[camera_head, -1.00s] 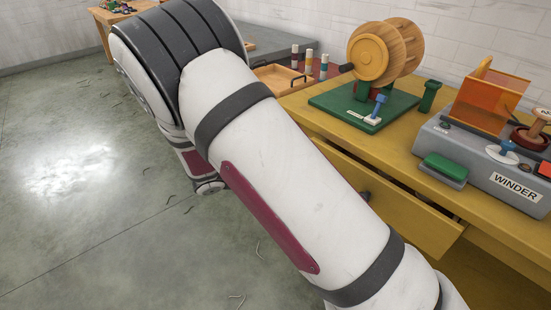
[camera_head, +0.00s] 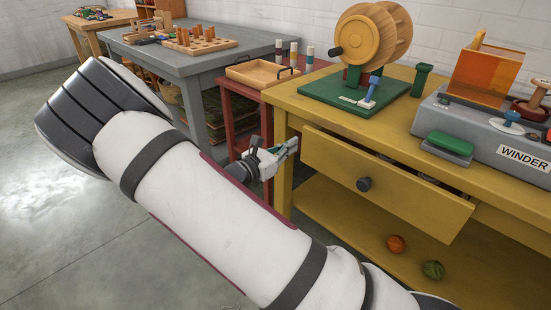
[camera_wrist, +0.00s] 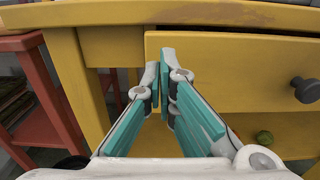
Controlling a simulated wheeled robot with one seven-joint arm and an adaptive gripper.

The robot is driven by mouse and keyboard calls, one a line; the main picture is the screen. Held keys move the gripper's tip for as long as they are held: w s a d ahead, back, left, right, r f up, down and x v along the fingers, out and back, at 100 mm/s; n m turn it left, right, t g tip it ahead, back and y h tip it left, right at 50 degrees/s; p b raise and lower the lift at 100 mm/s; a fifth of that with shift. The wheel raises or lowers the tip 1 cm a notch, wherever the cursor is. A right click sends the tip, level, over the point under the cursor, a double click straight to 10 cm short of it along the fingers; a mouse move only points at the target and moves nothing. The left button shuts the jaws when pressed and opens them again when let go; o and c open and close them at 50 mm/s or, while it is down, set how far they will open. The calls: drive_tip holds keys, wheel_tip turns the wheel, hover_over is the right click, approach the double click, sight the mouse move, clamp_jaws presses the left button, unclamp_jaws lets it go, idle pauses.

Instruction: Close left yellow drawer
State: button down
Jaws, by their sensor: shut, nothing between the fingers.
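The left yellow drawer (camera_head: 410,195) is pulled out of the yellow table, with a dark gap showing behind its front panel. Its dark round knob (camera_head: 364,184) is at the middle of the front. My gripper (camera_head: 293,145) is shut and empty, just left of the drawer front, before the table's left leg. In the wrist view, the closed teal-padded fingertips (camera_wrist: 163,66) overlap the left end of the drawer front (camera_wrist: 235,70). The knob (camera_wrist: 306,90) is at the right edge there. I cannot tell whether the fingertips touch the drawer.
On the yellow tabletop (camera_head: 290,97) stand a wooden reel on a green base (camera_head: 335,100) and a grey winder (camera_head: 480,150). An orange ball (camera_head: 396,244) and a green ball (camera_head: 433,269) lie on the lower shelf. A red table (camera_head: 232,92) stands left.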

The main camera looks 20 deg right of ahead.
sight(307, 135)
drive_tip(key=shift+b+x, duration=0.8)
drive_tip(key=shift+x, duration=1.55)
drive_tip(key=shift+d, duration=0.1)
drive_tip(key=shift+p+x, duration=1.15)
drive_tip(key=shift+x, duration=1.3)
drive_tip(key=shift+a, duration=0.2)
drive_tip(key=p+v, duration=0.4)
drive_tip(key=v, duration=1)
